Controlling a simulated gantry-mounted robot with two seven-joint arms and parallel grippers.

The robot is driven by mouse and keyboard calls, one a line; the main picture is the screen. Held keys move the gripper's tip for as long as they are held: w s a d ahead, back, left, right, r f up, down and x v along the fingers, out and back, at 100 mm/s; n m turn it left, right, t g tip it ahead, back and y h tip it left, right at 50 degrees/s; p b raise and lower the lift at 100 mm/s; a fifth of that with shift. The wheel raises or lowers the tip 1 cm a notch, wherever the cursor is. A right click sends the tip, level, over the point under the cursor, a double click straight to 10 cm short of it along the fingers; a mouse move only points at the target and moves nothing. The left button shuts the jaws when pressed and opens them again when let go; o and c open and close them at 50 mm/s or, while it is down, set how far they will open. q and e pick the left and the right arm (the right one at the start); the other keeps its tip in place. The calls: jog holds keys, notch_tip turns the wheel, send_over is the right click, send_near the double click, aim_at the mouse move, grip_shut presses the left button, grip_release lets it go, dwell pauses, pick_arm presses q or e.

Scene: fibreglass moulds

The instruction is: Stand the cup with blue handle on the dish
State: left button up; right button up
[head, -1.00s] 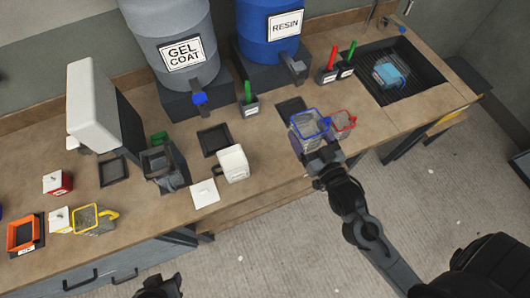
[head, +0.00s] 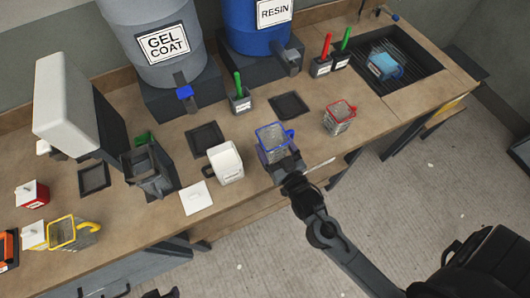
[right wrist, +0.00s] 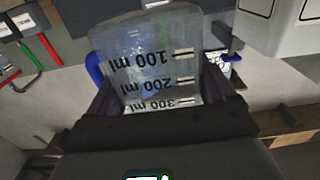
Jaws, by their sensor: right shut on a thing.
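The clear measuring cup with a blue rim and blue handle (head: 272,143) is in my right gripper (head: 285,170), near the bench's front edge. Its handle points right in the head view. In the right wrist view the cup's clear wall (right wrist: 150,65) with ml marks fills the middle between the fingers, and the blue handle (right wrist: 94,68) shows at left. Dark square dishes lie on the bench: one (head: 288,105) behind and right of the cup, one (head: 205,138) to its left, one (head: 93,179) farther left. A dark piece of my left gripper (head: 160,294) barely shows at the bottom edge.
A red-rimmed cup (head: 339,117) stands right of the held cup. A white container (head: 227,162) and white lid (head: 195,197) are at its left. A green-handled holder (head: 241,102) stands behind. The gel coat barrel (head: 160,45) and resin barrel (head: 265,30) stand at the back.

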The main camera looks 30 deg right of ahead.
jog(key=shift+w+a+f, duration=0.9)
jog(key=shift+w+a, duration=0.05)
jog(key=shift+w, duration=0.1)
jog(key=shift+f+b, duration=0.4)
jog(key=shift+f, duration=1.5)
jog(key=shift+f, duration=0.1)
jog(key=o, duration=1)
